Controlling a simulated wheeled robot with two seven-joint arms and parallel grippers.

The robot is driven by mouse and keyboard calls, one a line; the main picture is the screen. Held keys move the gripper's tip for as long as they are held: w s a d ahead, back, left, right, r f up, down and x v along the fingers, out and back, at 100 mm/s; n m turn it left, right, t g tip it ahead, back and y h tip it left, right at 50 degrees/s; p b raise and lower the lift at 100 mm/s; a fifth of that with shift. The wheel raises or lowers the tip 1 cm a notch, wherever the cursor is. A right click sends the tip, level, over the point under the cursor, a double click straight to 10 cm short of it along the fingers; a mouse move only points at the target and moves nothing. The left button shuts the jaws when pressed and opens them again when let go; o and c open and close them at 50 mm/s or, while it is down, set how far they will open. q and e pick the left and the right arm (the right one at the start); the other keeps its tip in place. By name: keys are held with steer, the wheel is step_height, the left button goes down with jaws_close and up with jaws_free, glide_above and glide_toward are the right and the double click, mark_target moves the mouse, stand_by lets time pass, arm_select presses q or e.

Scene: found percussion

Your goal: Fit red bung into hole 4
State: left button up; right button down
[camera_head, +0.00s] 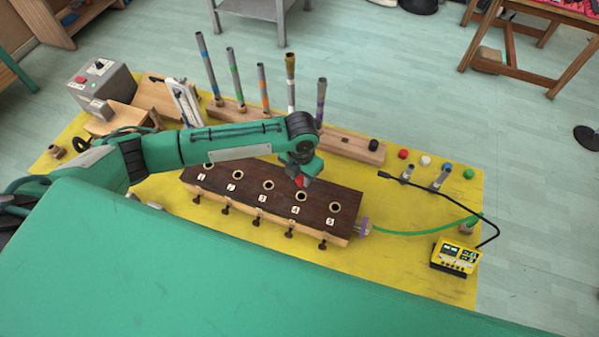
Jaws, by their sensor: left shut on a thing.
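A dark wooden block (315,208) with a row of numbered round holes lies across the yellow mat. Hole 4 (300,197) is the second from its right end, and its ring shows uncovered. My left gripper (301,180) is over the block, just behind hole 4 in the picture, and is shut on a small red thing, seemingly the red bung (300,182). My right gripper is not in view.
Upright coloured tubes stand in a wooden rack (345,143) behind the block. Red (403,154), white (426,160) and green (468,174) round pieces lie at the right. A yellow device (455,257) with a black cable is at front right. The yellow mat (400,215) has free room there.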

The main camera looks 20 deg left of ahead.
mark_target(301, 186)
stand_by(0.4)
arm_select(q)
steer(key=shift+r+p, duration=0.1)
steer(key=shift+p, duration=0.2)
steer(key=shift+f+b, duration=1.7)
steer(key=shift+f, duration=1.35)
steer(key=shift+p, duration=0.55)
steer(key=shift+f+b, duration=1)
steer(key=shift+f, duration=0.7)
steer(key=o, duration=1)
